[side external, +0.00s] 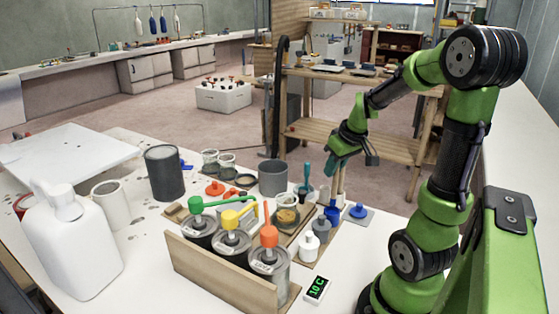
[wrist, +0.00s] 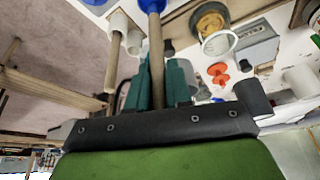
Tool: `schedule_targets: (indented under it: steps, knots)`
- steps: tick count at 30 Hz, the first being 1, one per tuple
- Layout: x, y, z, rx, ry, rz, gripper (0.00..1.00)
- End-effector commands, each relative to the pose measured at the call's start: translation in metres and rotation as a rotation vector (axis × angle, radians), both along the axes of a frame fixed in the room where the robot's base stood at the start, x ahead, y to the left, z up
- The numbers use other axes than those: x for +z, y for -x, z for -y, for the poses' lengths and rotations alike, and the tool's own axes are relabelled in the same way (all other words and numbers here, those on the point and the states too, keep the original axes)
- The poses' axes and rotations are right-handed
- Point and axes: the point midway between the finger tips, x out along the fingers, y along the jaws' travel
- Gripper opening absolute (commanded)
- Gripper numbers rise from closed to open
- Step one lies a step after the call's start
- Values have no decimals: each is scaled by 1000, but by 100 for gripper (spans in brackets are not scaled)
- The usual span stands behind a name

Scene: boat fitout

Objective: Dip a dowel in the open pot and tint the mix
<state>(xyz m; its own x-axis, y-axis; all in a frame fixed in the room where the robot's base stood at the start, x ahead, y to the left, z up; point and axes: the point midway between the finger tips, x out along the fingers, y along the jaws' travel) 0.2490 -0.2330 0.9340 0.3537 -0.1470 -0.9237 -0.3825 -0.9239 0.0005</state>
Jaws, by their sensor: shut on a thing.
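My gripper (wrist: 157,85) has teal fingers closed on a wooden dowel (wrist: 156,60). In the side view my gripper (side external: 343,170) is over the right part of the bench, and the dowel (side external: 340,186) hangs below it. The dowel's far end meets a blue holder (wrist: 151,5); I cannot tell whether it is still inside. A second dowel (wrist: 115,65) stands in a white holder (wrist: 120,22) beside it, apart from my fingers. The open pot (side external: 287,215), with tan-yellow mix, stands left of the dowels; it also shows in the wrist view (wrist: 212,20).
Tins with green (side external: 197,204), yellow (side external: 230,218) and orange (side external: 268,236) tops stand in a wooden rack (side external: 215,272) in front. A white bottle (side external: 312,240), a grey pot (side external: 273,177) and a dark can (side external: 164,172) crowd the bench. A large white jug (side external: 70,240) is at left.

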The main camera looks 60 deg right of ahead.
Motion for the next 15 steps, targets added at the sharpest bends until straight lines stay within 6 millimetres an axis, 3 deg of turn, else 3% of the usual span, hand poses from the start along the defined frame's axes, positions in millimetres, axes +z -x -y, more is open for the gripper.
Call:
schedule_targets:
  steps: [8, 15]
  knots:
    - [1, 0, 0, 0, 0, 1, 0]
    - [21, 0, 0, -1, 2, 3, 0]
